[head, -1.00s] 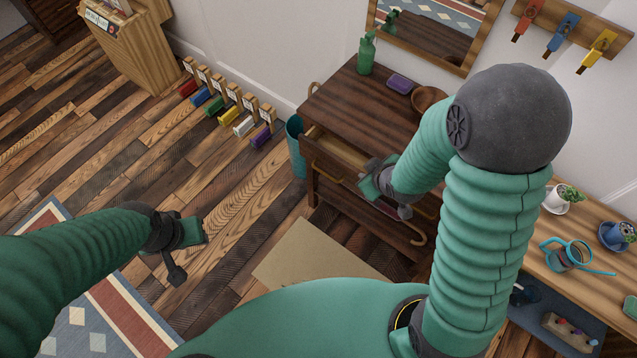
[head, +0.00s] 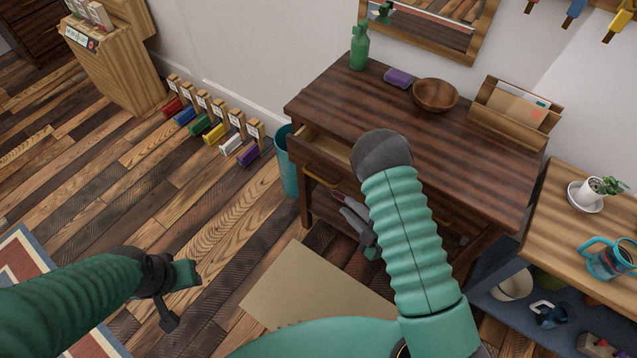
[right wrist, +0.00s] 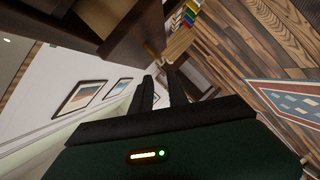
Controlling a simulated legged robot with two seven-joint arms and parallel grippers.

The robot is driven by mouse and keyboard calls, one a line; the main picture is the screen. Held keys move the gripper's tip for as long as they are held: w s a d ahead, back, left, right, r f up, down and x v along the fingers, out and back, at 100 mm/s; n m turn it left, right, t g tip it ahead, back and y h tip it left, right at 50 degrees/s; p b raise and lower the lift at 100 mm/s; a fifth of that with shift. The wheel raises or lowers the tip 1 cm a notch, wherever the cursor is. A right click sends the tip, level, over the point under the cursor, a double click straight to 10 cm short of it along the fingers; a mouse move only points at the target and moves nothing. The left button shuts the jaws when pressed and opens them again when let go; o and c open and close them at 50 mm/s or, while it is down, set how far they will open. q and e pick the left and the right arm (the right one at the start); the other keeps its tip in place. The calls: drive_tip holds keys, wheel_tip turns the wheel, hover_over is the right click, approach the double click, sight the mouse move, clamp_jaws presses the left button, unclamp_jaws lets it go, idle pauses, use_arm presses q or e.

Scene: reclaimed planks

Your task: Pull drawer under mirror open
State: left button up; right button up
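The dark wooden desk (head: 400,120) stands below the wood-framed mirror (head: 430,25) in the head view. Its left drawer (head: 324,146) is partly out, with its pale interior showing. The drawer's brass handle (head: 322,177) is on its front. My right gripper (head: 352,212) is below and right of this handle, apart from it. In the right wrist view its two dark fingers (right wrist: 163,88) stand apart with nothing between them. My right arm hides part of the desk front. My left gripper (head: 182,290) is over the floor at left, away from the desk; its finger gap is unclear.
A green bottle (head: 360,46), a purple item (head: 398,78), a wooden bowl (head: 435,95) and a letter holder (head: 515,112) are on the desk. A teal bin (head: 288,165) stands at its left side. A shelf table (head: 570,225) is at right. Cardboard (head: 310,285) lies on the floor.

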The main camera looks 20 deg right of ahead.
drive_tip(key=b, duration=1.3)
approach(318, 178)
drive_tip(key=w+a+f, duration=0.1)
drive_tip(key=w+f, duration=0.2)
drive_tip(key=w, duration=0.3)
drive_tip(key=w+a, duration=0.2)
drive_tip(key=shift+w+r, duration=0.1)
drive_tip(key=shift+w, duration=0.3)
drive_tip(key=shift+w+a, duration=0.1)
drive_tip(key=shift+w, duration=0.2)
clamp_jaws()
